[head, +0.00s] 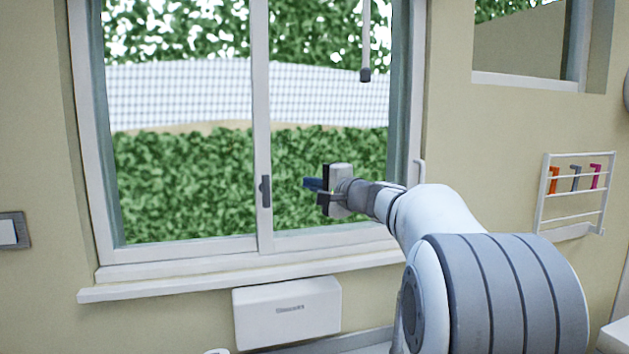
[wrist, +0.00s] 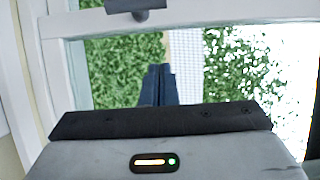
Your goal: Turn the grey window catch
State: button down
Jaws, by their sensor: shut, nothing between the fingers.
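The grey window catch (head: 266,191) is a small dark upright piece on the middle frame bar of the sliding window. It also shows at the top edge of the wrist view (wrist: 136,5), partly cut off. My gripper (head: 308,184) is just right of the catch in the head view, with its blue fingers pointing left towards the bar. The fingers are shut with nothing between them, and they appear apart from the catch. In the wrist view the two blue fingers (wrist: 158,84) lie side by side in front of the glass, with the catch beyond them.
The window sill (head: 180,286) runs below, with a white box (head: 287,310) on the wall under it. A rod with a dark end (head: 365,75) hangs at the upper right. A wire rack (head: 574,190) is at right, a switch (head: 8,232) at left.

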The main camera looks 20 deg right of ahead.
aim_at(265, 189)
jog(key=w+a+p, duration=0.3)
jog(key=w+a, duration=0.1)
jog(key=a, duration=0.2)
jog(key=shift+w+a, duration=0.2)
jog(key=shift+w, duration=0.05)
